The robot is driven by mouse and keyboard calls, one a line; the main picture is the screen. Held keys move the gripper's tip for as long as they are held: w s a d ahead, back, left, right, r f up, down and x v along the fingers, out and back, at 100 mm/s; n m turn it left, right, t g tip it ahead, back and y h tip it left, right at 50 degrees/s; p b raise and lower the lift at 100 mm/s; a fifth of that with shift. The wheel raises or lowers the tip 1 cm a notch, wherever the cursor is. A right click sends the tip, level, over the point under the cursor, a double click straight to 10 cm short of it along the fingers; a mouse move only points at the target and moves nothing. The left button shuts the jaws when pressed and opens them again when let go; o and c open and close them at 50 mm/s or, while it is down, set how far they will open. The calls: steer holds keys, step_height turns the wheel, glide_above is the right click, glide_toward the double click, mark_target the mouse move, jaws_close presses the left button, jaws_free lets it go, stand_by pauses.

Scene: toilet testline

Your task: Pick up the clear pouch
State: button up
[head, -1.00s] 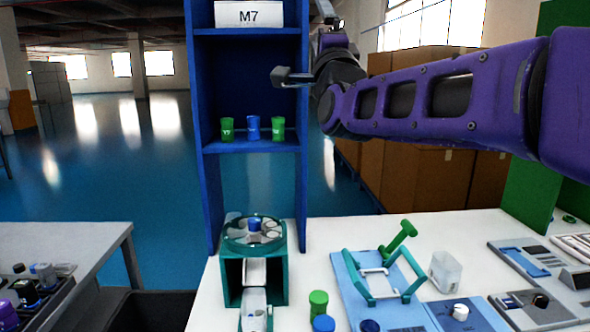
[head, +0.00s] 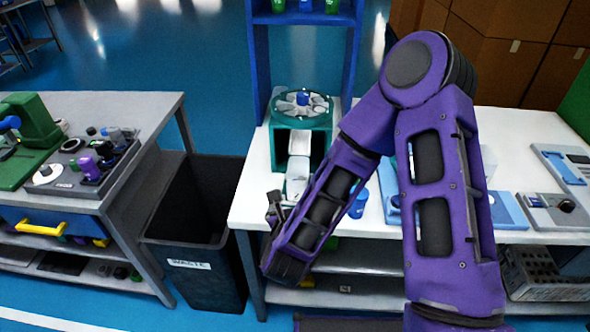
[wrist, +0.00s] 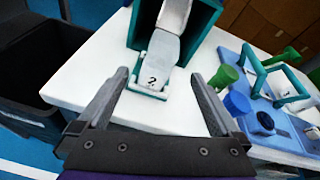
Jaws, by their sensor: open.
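A pale, see-through piece that looks like the clear pouch (wrist: 160,50) lies at the lower end of the chute of a teal dispenser (wrist: 209,22). A label with a dark mark shows at its near end. In the head view the pouch (head: 297,169) lies below the dispenser's round top (head: 303,103). My gripper (wrist: 158,76) is open and empty, its fingers spread to either side of the chute's near end and apart from the pouch. In the head view my gripper (head: 275,205) is at the table's left front edge, partly hidden by its own arm.
A black waste bin (head: 205,272) stands left of the white table (head: 252,182). Right of the chute are a green cylinder (wrist: 224,77), a blue cylinder (wrist: 236,102) and a blue fixture with a teal frame (wrist: 262,76). A blue shelf (head: 262,60) rises behind the dispenser.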

mark_target(299, 181)
steer(key=w+f+m+b, duration=0.1)
steer(key=w+b, duration=0.1)
steer(key=w+f+m+b, duration=0.1)
steer(key=w+b, duration=0.1)
steer(key=w, duration=0.1)
steer(key=w+f+m+b, duration=0.1)
steer(key=w+f+b, duration=0.1)
steer(key=w+b, duration=0.1)
steer(key=shift+d+g, duration=0.35)
steer(key=shift+g, duration=0.05)
steer(key=shift+f+x, duration=0.15)
steer(key=shift+x, duration=1.25)
steer(key=shift+f+x, duration=0.1)
steer(key=shift+x, duration=1.25)
steer(key=shift+s+a, duration=0.1)
steer(key=c, duration=1.4)
